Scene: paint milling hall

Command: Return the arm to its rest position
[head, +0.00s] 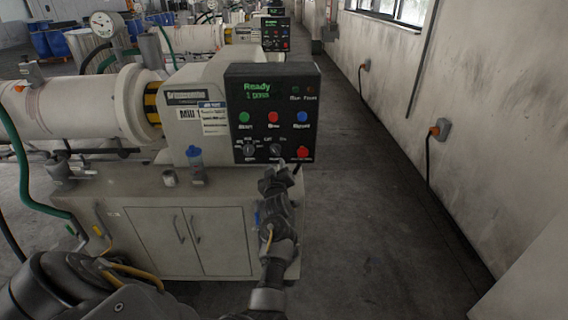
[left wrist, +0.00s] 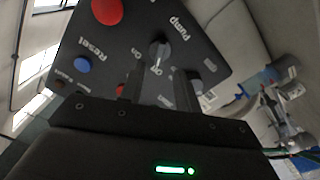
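My left gripper (head: 289,166) is in front of the lower edge of the black control panel (head: 312,107), close to its right-hand knob (head: 276,150). In the left wrist view its two fingers (left wrist: 148,75) stand apart with a narrow gap and nothing held between them. The Pump knob (left wrist: 159,49) shows just beyond the fingertips; whether they touch it I cannot tell. My left forearm runs down to the bottom edge of the head view. My right gripper is not in view.
The panel's green screen (head: 256,86) reads Ready. Clear floor (head: 370,220) lies between the mill and the right wall (head: 470,130).

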